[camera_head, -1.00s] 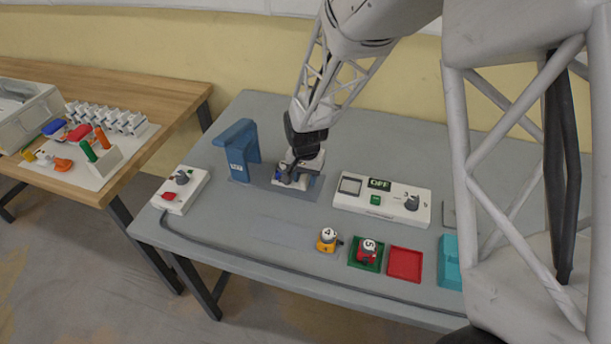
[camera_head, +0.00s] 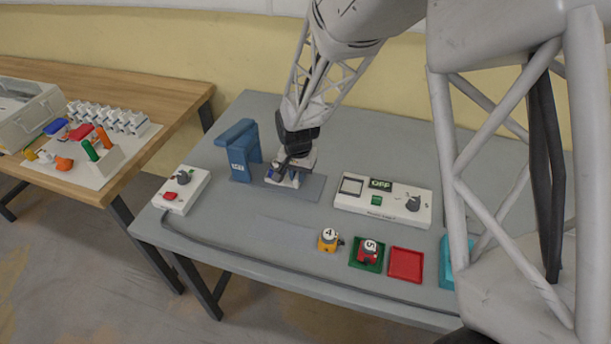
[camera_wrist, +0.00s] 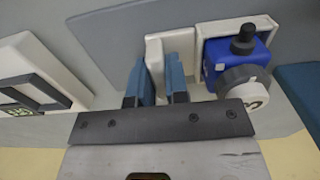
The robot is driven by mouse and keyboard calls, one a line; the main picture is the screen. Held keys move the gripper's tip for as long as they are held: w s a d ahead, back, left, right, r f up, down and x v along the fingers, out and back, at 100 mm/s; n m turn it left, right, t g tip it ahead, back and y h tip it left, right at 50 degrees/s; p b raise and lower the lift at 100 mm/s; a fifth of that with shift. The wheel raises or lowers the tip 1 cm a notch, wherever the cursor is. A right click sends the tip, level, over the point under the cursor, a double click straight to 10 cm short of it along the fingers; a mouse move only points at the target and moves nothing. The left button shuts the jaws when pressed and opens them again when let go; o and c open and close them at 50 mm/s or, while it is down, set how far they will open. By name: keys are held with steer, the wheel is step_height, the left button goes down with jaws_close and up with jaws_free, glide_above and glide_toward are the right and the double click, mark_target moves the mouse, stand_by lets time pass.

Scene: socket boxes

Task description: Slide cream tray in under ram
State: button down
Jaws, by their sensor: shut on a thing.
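The cream tray (camera_wrist: 155,55) carries a blue box (camera_wrist: 232,60) with a black knob and a pale round dial. My gripper (camera_wrist: 159,85) is shut on the tray's upright cream grip, one blue finger on each side. In the head view my gripper (camera_head: 289,165) stands over the grey guide plate (camera_head: 314,188), right of the blue press (camera_head: 241,152) with its overhanging ram head. The press also shows at the right edge of the wrist view (camera_wrist: 306,88). The tray is beside the press on the plate; my gripper partly hides it in the head view.
A white control panel (camera_head: 345,205) with an OFF display is right of the plate. A white switch box (camera_head: 185,197) is front left. Yellow (camera_head: 328,241) and red (camera_head: 369,250) numbered units and a red tray (camera_head: 405,265) are near the front edge.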

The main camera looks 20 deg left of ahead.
steer(key=a, duration=0.5)
steer(key=shift+a, duration=0.2)
steer(key=c, duration=1.1)
jaws_free()
steer(key=shift+r, duration=3.95)
steer(key=shift+c, duration=0.2)
